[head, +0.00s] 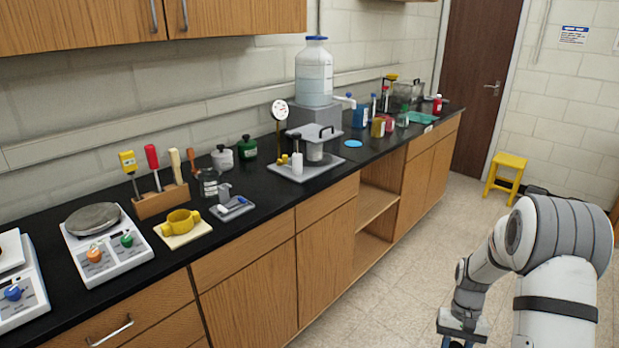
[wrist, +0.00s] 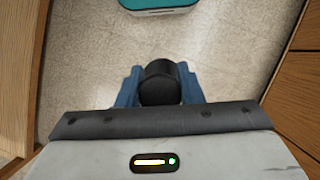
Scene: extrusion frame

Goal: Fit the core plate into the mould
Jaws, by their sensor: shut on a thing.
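My gripper (head: 463,333) is low at the bottom edge of the head view, over the floor and away from the bench. In the wrist view its blue fingers (wrist: 160,84) are shut on a dark round thing (wrist: 160,88), seen end-on. I cannot tell whether this is the core plate. No piece is clearly recognisable as the mould. Candidates on the bench are a yellow ring-shaped piece (head: 178,221) on a cream pad and a small grey block-like piece (head: 232,206) on a flat plate, both near the front edge.
The black bench top (head: 262,217) runs along the wall above wooden cabinets. A tool block (head: 162,201), bottles and a water container (head: 314,75) stand behind. A yellow stool (head: 505,176) is by the door.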

